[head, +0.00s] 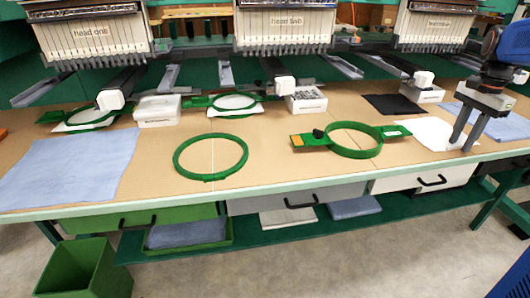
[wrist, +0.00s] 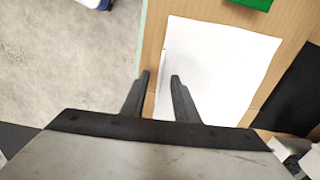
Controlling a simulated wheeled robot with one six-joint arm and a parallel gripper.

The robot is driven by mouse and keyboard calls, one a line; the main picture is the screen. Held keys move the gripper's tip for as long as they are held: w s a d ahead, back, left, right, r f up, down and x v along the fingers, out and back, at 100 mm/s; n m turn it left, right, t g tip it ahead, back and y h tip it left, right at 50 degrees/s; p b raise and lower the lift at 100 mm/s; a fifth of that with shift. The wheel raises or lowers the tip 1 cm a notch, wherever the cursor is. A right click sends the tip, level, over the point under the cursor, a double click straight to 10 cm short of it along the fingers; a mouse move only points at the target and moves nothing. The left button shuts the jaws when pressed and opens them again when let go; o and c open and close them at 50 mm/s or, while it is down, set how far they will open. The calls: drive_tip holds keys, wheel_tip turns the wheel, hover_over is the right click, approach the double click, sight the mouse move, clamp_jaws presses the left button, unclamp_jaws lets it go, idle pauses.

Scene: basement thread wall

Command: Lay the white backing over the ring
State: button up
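The white backing (head: 418,133) is a flat sheet on the table at the right, and it fills the middle of the wrist view (wrist: 225,65). A green ring with side brackets (head: 352,152) lies just left of it, and a bit of green shows at the top of the wrist view (wrist: 252,3). A plain green ring (head: 211,175) lies further left. My gripper (head: 461,148) is open, with nothing seen between its fingers. In the wrist view its fingertips (wrist: 161,75) straddle the sheet's edge. I cannot tell whether they touch it.
A black sheet (head: 392,105) lies behind the backing, and blue cloths lie at the right (head: 490,122) and left (head: 75,165). White boxes (head: 157,110) stand among the machine arms at the back. Machine heads (head: 285,22) hang above. The front table edge (head: 300,184) is near.

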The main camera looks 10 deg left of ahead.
clamp_jaws()
drive_tip(key=shift+r, duration=2.5)
